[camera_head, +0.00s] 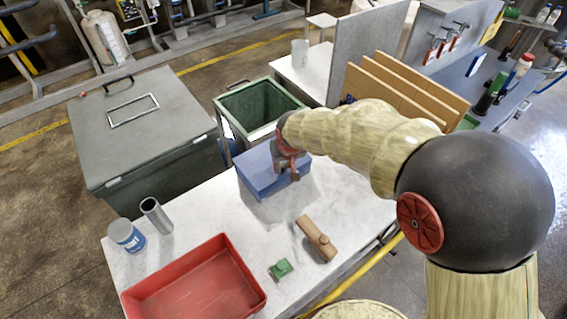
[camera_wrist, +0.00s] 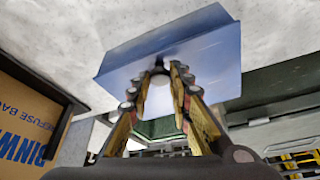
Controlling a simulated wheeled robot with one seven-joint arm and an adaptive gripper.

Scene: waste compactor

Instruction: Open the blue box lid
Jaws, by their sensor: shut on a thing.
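The blue box (camera_head: 258,182) stands on the white table, with my gripper (camera_head: 290,168) at its right part. In the head view its top looks flat and closed, though my arm hides part of it. In the wrist view the blue lid surface (camera_wrist: 205,52) lies just beyond my gripper (camera_wrist: 160,72). The two fingertips are close together at the lid's edge, with a small dark part between them. My gripper is shut on the lid there. The exact contact is partly hidden by the fingers.
A green open bin (camera_head: 258,105) and a large lidded container (camera_head: 145,125) stand behind. Cardboard (camera_head: 405,90) stands right.

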